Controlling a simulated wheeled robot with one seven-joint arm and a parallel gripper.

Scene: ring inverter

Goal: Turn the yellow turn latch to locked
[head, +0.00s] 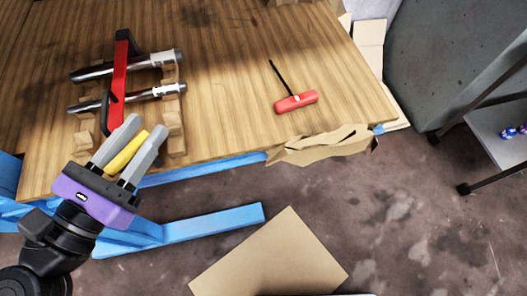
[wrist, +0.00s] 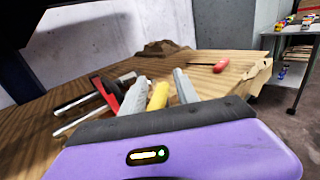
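My gripper (head: 145,124) has a purple body and two grey fingers standing apart. It is over the front left edge of the wooden table, just in front of the metal tubes. A yellow bar (head: 125,153) lies between the fingers and along them; it also shows in the wrist view (wrist: 158,96), with narrow gaps to the fingers near the tips. I cannot tell whether this bar is the turn latch or whether a finger touches it lower down. No other yellow latch is visible, and no locked mark can be made out.
A red clamp (head: 119,85) lies across two metal tubes (head: 150,94) on wooden supports at the table's left. A red T-handle tool (head: 296,102) lies at the right of the table (head: 225,85). Cardboard (head: 322,147) hangs over the front edge. The table's middle is clear.

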